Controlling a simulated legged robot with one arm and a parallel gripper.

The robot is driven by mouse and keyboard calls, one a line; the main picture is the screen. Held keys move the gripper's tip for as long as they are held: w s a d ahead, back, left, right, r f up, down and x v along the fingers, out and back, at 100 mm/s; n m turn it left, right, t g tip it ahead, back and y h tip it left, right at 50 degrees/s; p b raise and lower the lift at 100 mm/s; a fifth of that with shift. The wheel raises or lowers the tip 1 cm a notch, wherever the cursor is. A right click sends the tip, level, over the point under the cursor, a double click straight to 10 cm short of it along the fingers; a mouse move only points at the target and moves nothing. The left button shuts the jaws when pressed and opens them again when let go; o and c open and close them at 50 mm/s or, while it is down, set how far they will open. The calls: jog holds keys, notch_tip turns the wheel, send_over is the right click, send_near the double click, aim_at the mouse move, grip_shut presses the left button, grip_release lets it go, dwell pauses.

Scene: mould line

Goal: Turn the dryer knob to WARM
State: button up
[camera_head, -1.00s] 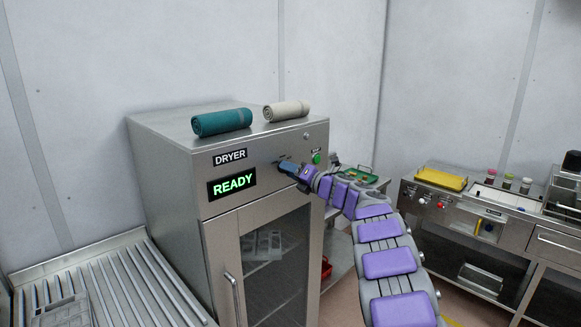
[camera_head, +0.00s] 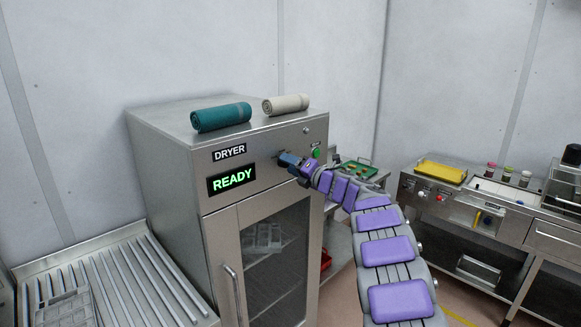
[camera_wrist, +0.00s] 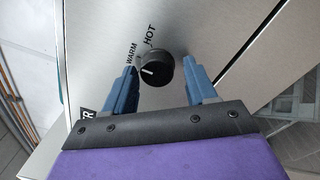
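The dryer (camera_head: 170,165) is a steel cabinet with a DRYER label and a green READY display (camera_head: 232,179). Its black round knob (camera_wrist: 161,67) shows in the wrist view, with WARM printed at its upper left and HOT above it. The knob's white mark points left, below the WARM print. My gripper (camera_wrist: 158,66) is open, its blue fingers either side of the knob with gaps showing. In the head view my gripper (camera_head: 286,160) is at the upper front panel and hides most of the knob. Any label behind the left finger is hidden.
A teal roll (camera_head: 221,117) and a cream roll (camera_head: 286,105) lie on the dryer top. A green button (camera_head: 316,153) sits just right of my gripper. A ribbed metal table (camera_head: 130,285) stands left, a bench (camera_head: 470,205) with a yellow tray (camera_head: 440,172) right.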

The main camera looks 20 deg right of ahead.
jog(key=shift+o, duration=0.7)
jog(key=shift+d, duration=0.1)
jog(key=shift+s, duration=0.15)
jog(key=v, duration=1.7)
jog(key=shift+f, duration=0.25)
jog(key=shift+d, duration=0.1)
